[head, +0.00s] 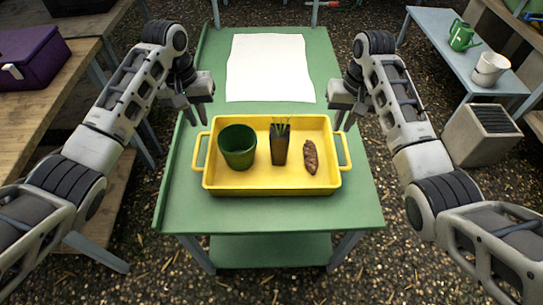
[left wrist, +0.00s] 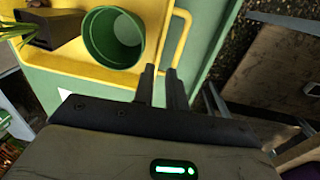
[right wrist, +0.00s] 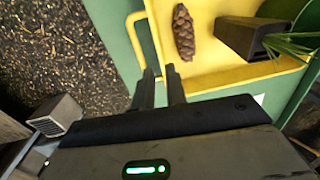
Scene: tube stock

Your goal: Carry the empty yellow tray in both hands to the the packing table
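The yellow tray (head: 270,188) rests on a green table (head: 345,210) and is not empty. It holds a green pot (head: 238,150) at left, a dark square pot with grass (head: 280,145) in the middle and a brown cone (head: 310,157) at right. My left gripper (head: 196,118) is above the tray's left handle (head: 198,150), near its far end, with a narrow gap between empty fingers. My right gripper (head: 344,124) is likewise near the right handle (head: 346,150), fingers slightly apart and empty. Both wrist views show the fingers beside the handles, not around them.
A white sheet (head: 267,66) lies on the green table beyond the tray. A wooden bench with a purple box (head: 32,58) is at left. A grey-blue table with a green watering can (head: 462,36) and white pot (head: 489,68) is at right. Gravel floor (head: 400,250) lies between.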

